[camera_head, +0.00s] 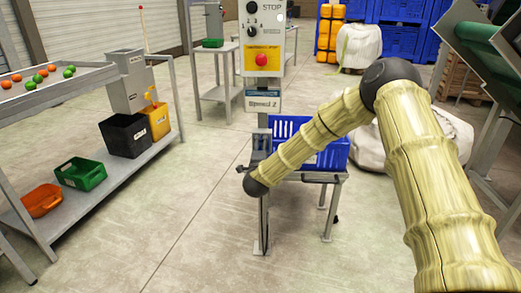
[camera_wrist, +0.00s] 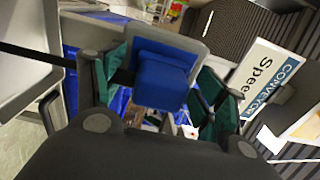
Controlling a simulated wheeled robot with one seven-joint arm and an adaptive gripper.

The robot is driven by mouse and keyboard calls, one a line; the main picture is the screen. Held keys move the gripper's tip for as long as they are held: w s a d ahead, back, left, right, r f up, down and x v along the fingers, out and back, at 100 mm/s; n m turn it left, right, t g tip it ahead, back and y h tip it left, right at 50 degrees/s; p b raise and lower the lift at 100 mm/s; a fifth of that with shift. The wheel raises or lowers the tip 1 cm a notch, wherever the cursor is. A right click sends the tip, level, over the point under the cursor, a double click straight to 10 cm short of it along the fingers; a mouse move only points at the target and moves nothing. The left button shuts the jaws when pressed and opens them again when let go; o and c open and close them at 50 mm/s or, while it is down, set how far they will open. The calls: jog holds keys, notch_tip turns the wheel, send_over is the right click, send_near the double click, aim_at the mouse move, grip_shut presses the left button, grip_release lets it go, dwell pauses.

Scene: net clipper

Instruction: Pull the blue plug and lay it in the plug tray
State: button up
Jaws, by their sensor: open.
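The blue plug (camera_wrist: 160,82) shows in the middle of the wrist view, in front of a grey plate (camera_wrist: 182,44). A dark strip, perhaps its cable, runs from it to the left. My gripper (camera_wrist: 163,90) is open, with one green-padded finger on each side of the plug. I cannot tell whether the pads touch it. In the head view my gripper (camera_head: 260,150) is small and dark, at the post under the control box; the plug cannot be made out there. I cannot tell which container is the plug tray.
The control box (camera_head: 263,45) with a red button stands above a "Speed 2" label (camera_head: 263,103). A blue crate (camera_head: 330,155) stands on a stand behind my forearm. Green (camera_head: 80,172) and orange (camera_head: 42,200) bins sit on a low shelf at left. The floor between is clear.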

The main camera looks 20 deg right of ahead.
jog(key=shift+c, duration=0.4)
dwell(0.4)
jog(key=c, duration=1.3)
jog(key=shift+v, duration=2.85)
jog(key=shift+s+a, duration=0.1)
jog(key=shift+s, duration=0.05)
